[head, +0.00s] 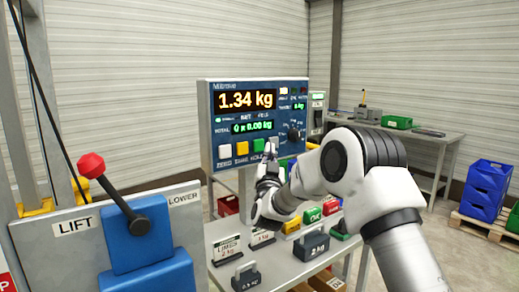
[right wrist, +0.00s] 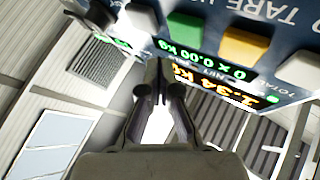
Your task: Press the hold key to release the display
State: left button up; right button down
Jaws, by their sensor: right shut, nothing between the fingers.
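The blue weighing display (head: 207,150) reads 1.34 kg, with a green 0 x 0.00 kg line under it. Its bottom row has a white ZERO key, a yellow key, a green hold key (head: 258,145) and a pale key partly behind my gripper. My right gripper (head: 268,162) is shut and empty, just below and in front of the right end of this row. In the right wrist view the panel is upside down; the closed fingertips (right wrist: 158,70) appear near the green key (right wrist: 187,28) and the grey key. Whether they touch the panel I cannot tell.
A lever with a red knob (head: 91,165) stands on a LIFT/LOWER box at left. Below the display a table holds labelled weights (head: 245,275) and small coloured blocks. A bench with a green tray (head: 397,122) and blue crates (head: 487,185) stand at right.

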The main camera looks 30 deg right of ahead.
jog(key=s, duration=0.3)
jog(key=shift+s+d+b, duration=0.1)
jog(key=shift+b, duration=0.3)
dwell(0.5)
